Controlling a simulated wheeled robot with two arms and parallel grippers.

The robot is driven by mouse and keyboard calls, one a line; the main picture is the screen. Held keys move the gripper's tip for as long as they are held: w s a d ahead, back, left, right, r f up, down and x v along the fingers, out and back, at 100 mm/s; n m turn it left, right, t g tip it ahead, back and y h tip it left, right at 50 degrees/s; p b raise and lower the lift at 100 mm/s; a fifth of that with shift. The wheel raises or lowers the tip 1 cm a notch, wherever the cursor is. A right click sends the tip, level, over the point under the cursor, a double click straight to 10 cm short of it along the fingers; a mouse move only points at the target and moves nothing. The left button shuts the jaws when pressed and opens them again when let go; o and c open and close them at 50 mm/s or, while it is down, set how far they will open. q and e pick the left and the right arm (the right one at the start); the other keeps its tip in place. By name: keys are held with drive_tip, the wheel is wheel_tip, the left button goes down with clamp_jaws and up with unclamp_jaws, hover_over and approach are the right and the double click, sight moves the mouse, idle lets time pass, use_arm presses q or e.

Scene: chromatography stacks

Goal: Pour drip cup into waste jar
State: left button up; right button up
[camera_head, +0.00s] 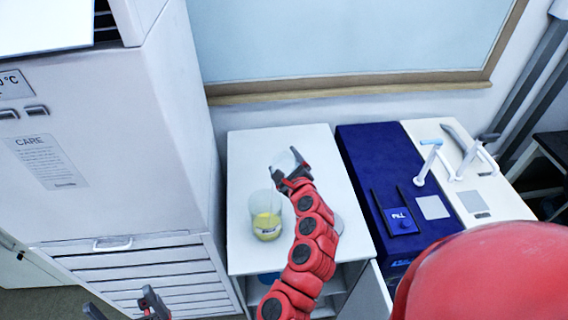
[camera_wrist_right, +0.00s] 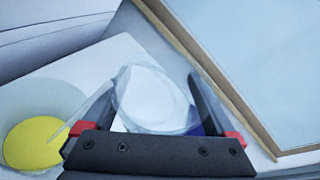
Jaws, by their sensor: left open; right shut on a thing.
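The drip cup (camera_head: 286,160) is small, clear and whitish. My right gripper (camera_head: 291,174) is shut on it above the white cabinet top. In the right wrist view the cup (camera_wrist_right: 150,98) sits between the two fingers; I cannot tell its exact tilt or what is in it. The waste jar (camera_head: 266,222) is a clear vessel with yellow liquid at its bottom, standing on the cabinet top to the left of my right arm. It also shows at the lower left of the right wrist view (camera_wrist_right: 36,140), apart from the cup. My left gripper (camera_head: 126,307) is open and empty at the bottom left.
The white cabinet top (camera_head: 248,150) is mostly clear around the jar. A tall grey-white cabinet (camera_head: 170,110) rises on the left. A dark blue unit (camera_head: 375,150) and a cream unit (camera_head: 500,198) with upright fittings stand on the right. A wood-framed panel (camera_head: 350,88) is behind.

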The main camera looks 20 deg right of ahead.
idle(0.3)
drive_tip(key=shift+n, duration=0.3)
drive_tip(key=shift+a+f+n+h+b, duration=0.1)
drive_tip(key=shift+f+n+h+b, duration=0.15)
drive_tip(key=shift+b, duration=0.45)
drive_tip(key=shift+r, duration=0.15)
drive_tip(key=shift+n+t+b, duration=0.3)
drive_tip(key=shift+n+b, duration=0.05)
drive_tip(key=shift+b, duration=0.2)
